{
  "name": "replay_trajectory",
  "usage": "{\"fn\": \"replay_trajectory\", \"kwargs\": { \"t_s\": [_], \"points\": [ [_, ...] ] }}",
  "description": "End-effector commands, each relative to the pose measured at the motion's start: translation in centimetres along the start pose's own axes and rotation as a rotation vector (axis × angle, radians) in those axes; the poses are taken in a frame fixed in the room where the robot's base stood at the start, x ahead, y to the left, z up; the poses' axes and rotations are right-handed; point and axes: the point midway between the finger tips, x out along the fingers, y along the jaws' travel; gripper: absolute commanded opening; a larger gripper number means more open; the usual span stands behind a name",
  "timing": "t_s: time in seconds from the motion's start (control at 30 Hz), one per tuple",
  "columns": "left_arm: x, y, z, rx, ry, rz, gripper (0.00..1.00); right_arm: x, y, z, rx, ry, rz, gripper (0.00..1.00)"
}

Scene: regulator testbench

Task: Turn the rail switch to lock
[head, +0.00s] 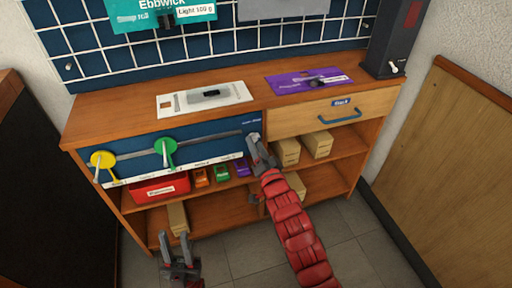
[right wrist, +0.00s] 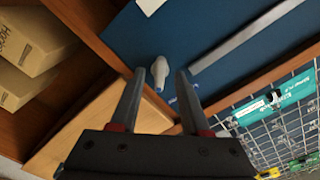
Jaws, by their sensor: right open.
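The blue panel (head: 205,147) on the bench front carries a grey rail, which also shows in the right wrist view (right wrist: 235,40). A small pale lever (right wrist: 160,70), seemingly the rail switch, sits near the panel's end. My right gripper (head: 255,148) is at the panel's right end and hides the lever in the head view. In the right wrist view its open fingers (right wrist: 160,78) appear on either side of the lever; contact cannot be told. My left gripper (head: 175,245) is open and empty, low in front of the shelves.
A yellow knob (head: 102,160) and a green knob (head: 166,152) sit along the rail. A drawer (head: 345,110) with a blue handle is right of the panel. Below are a red bin (head: 160,187) and several cartons (head: 317,144). The floor in front is clear.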

Motion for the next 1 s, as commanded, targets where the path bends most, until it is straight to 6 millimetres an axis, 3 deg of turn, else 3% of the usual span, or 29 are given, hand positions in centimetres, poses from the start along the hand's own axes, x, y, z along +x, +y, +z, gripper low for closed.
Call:
{"fn": "replay_trajectory", "kwargs": {
  "t_s": [0.37, 0.6, 1.0],
  "points": [
    [-0.08, 0.00, 0.01, 0.000, 0.000, 0.000, 0.36, 0.49, 0.00, -0.01, 0.000, 0.000, 0.001, 0.44],
    [-0.09, 0.00, 0.01, 0.000, 0.000, 0.000, 0.36, 0.47, 0.02, 0.00, 0.000, 0.000, 0.001, 0.01],
    [0.01, 0.00, 0.01, 0.000, 0.000, -0.001, 0.36, 0.46, 0.00, -0.01, -0.008, -0.001, 0.001, 0.00]
  ]
}}
